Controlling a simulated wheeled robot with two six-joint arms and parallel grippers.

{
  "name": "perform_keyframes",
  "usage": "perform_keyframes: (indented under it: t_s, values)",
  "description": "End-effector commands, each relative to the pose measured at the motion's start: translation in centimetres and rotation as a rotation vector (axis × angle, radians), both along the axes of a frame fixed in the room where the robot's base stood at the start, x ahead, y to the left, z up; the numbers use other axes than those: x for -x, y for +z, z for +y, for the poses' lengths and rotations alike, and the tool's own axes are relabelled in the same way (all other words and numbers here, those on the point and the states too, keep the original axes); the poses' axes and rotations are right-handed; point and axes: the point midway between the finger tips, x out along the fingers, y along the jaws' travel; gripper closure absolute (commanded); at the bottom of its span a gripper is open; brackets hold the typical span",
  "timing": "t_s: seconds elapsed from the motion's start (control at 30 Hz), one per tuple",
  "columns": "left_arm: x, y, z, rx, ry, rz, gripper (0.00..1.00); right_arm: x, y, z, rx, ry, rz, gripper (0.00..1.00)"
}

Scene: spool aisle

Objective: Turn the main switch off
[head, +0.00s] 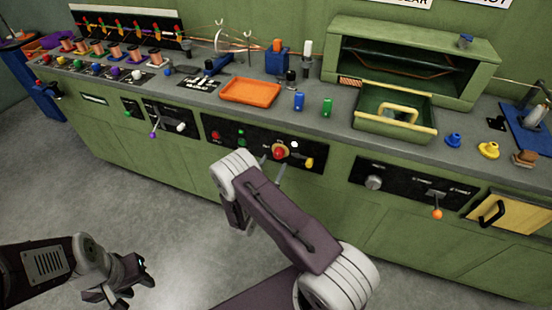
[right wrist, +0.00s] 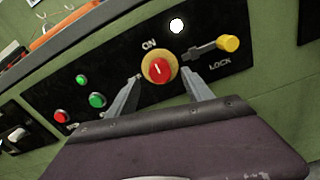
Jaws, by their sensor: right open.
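The main switch is a red knob on a yellow round plate (right wrist: 160,69), set in a black panel (right wrist: 110,72) with the word ON beside it. A pale mark on the knob points roughly toward ON. In the head view the switch (head: 280,152) is on the front of the green console. My right gripper (right wrist: 162,80) is open, with one finger on each side of the knob. Whether the fingers touch it I cannot tell. In the head view my right gripper (head: 273,166) is partly hidden by its own arm. My left gripper (head: 128,284) hangs low at the left, over the floor.
A yellow-tipped lever (right wrist: 228,43) marked LOCK sits right of the knob. Green and red buttons (right wrist: 97,100) lie to its left. On the console top are an orange tray (head: 250,92) and a green open box (head: 395,113). The floor before the console is clear.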

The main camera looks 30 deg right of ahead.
Motion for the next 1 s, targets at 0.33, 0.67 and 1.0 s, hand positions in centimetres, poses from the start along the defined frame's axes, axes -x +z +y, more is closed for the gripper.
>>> perform_keyframes:
  t_s: [0.33, 0.67, 1.0]
  values:
    - [0.0, -0.5, 0.0, 0.000, 0.000, 0.000, 0.64, -2.8, 0.0, -3.4, 0.001, -0.001, -0.001, 0.41]
    - [0.0, -0.5, 0.0, 0.000, 0.000, 0.000, 0.64, -2.9, 0.0, -3.4, 0.000, 0.000, 0.000, 0.71]
    - [0.0, -0.5, 0.0, 0.000, 0.000, 0.000, 0.64, -2.9, 0.0, -3.4, 0.012, 0.000, 0.014, 1.00]
